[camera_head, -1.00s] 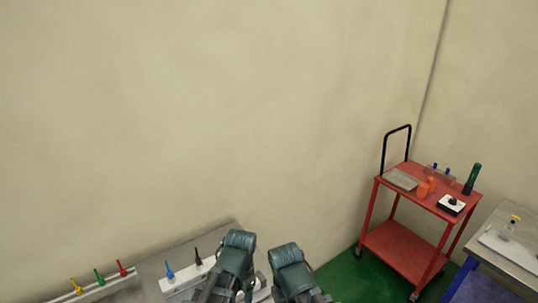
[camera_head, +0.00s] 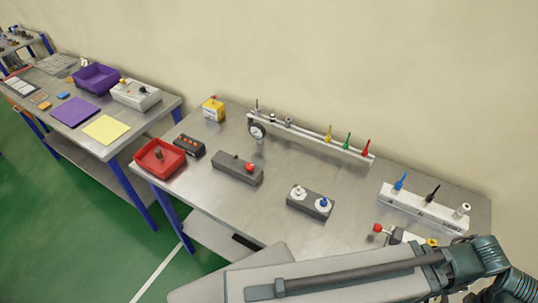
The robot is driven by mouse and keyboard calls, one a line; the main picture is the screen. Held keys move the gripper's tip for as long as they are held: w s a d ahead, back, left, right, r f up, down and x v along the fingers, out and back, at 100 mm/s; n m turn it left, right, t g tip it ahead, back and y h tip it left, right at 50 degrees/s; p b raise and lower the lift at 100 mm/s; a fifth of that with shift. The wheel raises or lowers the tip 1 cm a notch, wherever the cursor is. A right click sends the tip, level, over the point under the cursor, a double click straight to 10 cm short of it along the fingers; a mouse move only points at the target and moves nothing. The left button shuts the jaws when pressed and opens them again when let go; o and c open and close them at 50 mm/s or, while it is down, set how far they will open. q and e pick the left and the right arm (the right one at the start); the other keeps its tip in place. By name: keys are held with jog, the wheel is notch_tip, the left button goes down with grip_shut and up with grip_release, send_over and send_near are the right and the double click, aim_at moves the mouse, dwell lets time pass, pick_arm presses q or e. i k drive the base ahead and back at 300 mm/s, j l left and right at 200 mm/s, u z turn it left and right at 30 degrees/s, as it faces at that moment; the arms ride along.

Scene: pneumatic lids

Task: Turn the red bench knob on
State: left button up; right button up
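A dark grey box (camera_head: 238,170) lies on the middle of the steel bench (camera_head: 290,160). A second red knob (camera_head: 377,229) sits on a small fitting at the front right of the bench, partly hidden by my arm. I cannot tell from this view whether either knob is on or off. One of my arms crosses the bottom right of the view. Neither gripper's fingers show.
A pressure gauge (camera_head: 257,131) and upright coloured levers line a back rail (camera_head: 312,137). A white valve block (camera_head: 424,208) stands at the right. A grey box with two round fittings (camera_head: 310,204) and a red tray (camera_head: 160,157) are on the bench. Another table stands left.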

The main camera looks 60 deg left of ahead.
aim_at(250, 166)
jog(key=l+u, duration=0.1)
jog(key=u, duration=0.75)
jog(key=l+u, duration=0.15)
jog(key=u, duration=0.75)
jog(key=k+l+u, duration=0.1)
jog(key=u, duration=0.75)
